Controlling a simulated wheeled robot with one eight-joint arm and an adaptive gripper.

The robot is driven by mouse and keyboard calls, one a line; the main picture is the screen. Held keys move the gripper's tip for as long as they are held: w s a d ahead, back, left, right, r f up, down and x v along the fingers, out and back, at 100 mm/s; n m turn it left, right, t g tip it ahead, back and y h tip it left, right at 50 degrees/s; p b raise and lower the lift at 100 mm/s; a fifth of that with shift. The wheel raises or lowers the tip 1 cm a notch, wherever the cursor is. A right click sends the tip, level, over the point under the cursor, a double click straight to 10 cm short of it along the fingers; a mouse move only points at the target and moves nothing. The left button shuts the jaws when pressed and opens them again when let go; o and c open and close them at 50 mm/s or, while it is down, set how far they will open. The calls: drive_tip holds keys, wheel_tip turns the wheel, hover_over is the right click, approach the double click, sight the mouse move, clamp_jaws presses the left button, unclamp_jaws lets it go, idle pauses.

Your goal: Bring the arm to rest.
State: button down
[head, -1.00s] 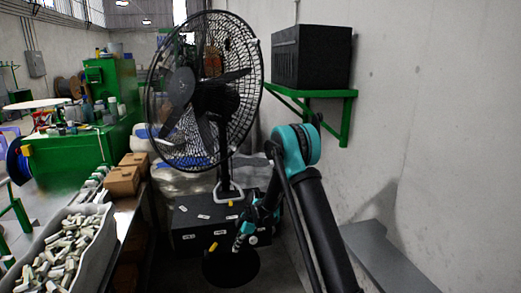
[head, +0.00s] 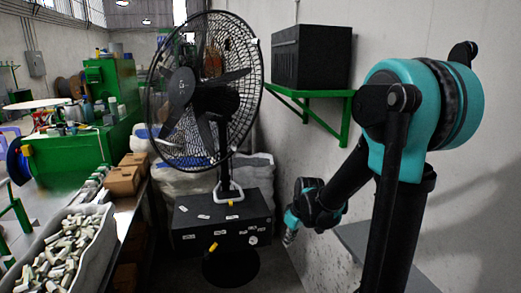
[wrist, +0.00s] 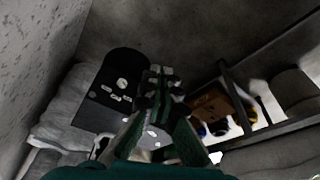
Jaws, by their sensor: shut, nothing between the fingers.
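My gripper (head: 290,238) shows at the end of my teal and black arm in the head view, to the right of the black box and apart from it. It points down and is small there. In the wrist view my gripper (wrist: 162,78) is in the middle, its fingers shut with nothing held. My raised elbow, teal with a dark band, fills the right side of the head view in front of the wall.
A green shelf (head: 318,112) bears a dark case (head: 312,57). A bin (head: 88,262) of small parts stands at left. A grey bench (head: 355,240) is behind my arm.

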drive_tip(key=s+d+m+t+h, duration=0.1)
drive_tip(key=s+d+m+h, duration=0.1)
drive_tip(key=s+d+m, duration=0.6)
drive_tip(key=s+d, duration=0.1)
drive_tip(key=s, duration=0.6)
drive_tip(key=shift+f+t, duration=0.35)
drive_tip(key=shift+t, duration=0.05)
